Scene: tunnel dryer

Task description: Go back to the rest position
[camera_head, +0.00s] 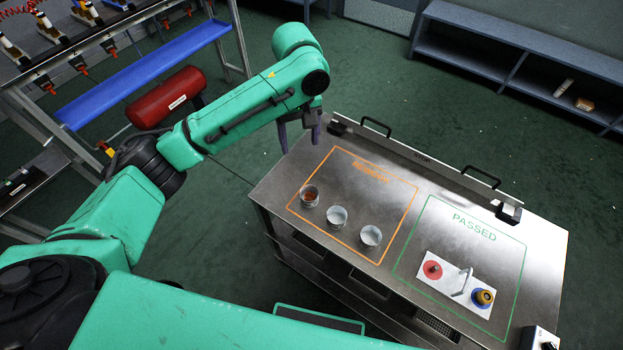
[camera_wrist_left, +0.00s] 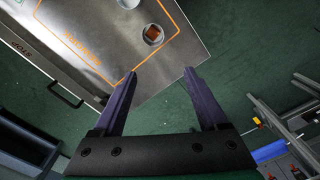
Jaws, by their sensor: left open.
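My left gripper (camera_head: 300,136) hangs above the far left corner of the steel table (camera_head: 288,174). In the left wrist view the two dark fingers of my left gripper (camera_wrist_left: 158,88) are wide apart, with nothing between them. A small glass cup with brown-orange contents (camera_head: 309,195) stands inside the orange outline on the table. This cup also shows in the left wrist view (camera_wrist_left: 153,35), beyond the fingertips and apart from them. Two more cups with pale contents (camera_head: 337,216) (camera_head: 370,237) stand beside it in a row. My right gripper is in neither view.
A white plate (camera_head: 452,296) with a red disc, a handle and a blue-yellow piece lies in the green "PASSED" outline. A red cylinder (camera_head: 165,96) and a rack with a blue tray (camera_head: 147,75) stand at left. A low shelf (camera_head: 520,60) is at the back right.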

